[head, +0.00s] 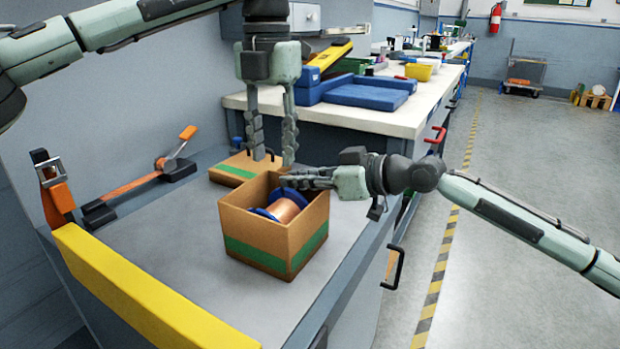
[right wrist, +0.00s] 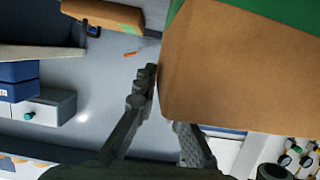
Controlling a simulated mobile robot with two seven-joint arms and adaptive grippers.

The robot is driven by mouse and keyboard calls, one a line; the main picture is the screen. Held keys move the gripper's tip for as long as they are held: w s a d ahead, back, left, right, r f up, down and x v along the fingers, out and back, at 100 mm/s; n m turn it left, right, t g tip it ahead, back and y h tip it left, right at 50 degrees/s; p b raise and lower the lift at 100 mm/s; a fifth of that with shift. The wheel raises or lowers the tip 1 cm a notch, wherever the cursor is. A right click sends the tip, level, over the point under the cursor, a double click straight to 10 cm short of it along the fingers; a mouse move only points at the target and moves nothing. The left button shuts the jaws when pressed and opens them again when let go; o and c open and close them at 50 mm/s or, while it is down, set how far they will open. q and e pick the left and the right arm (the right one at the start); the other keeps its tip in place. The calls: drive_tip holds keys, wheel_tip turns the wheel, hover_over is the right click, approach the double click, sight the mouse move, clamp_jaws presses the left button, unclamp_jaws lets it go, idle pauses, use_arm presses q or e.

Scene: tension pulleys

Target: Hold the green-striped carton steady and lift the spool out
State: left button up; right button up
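The green-striped carton (head: 255,240) is an open-topped brown box on the grey bench top. Its wall also fills the upper right of the right wrist view (right wrist: 240,75). The spool (head: 284,211), copper wound with blue flanges, sits tilted inside it, its lower part hidden. My left gripper (head: 274,158) points down with fingers apart and empty, above and behind the carton's far side. My right gripper (head: 290,181) comes from the right at the carton's far rim. Its fingers converge on the carton's wall edge; one fingertip is hidden behind the wall in the right wrist view.
A low brown piece with a green stripe (head: 243,169) lies behind the carton. An orange-handled tool (head: 150,180) lies at the left, and a yellow bar (head: 140,290) lines the near left edge. A second bench (head: 380,122) holds blue trays. Grey bench surface is free left of the carton.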

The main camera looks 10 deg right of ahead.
sight(276, 208)
idle(0.5)
use_arm(q)
drive_tip(key=o, duration=0.9)
drive_tip(key=shift+w+d+f+m, duration=0.1)
drive_tip(key=shift+w+f+m, duration=0.15)
drive_tip(key=shift+f+m, duration=0.65)
drive_tip(key=shift+o, duration=0.5)
wheel_tip(276, 208, down, 7)
drive_tip(key=shift+r, duration=0.15)
drive_tip(key=shift+s+f, duration=0.15)
drive_tip(key=shift+f, duration=1.15)
drive_tip(key=shift+s+f, duration=0.1)
drive_tip(key=shift+f, duration=1.2)
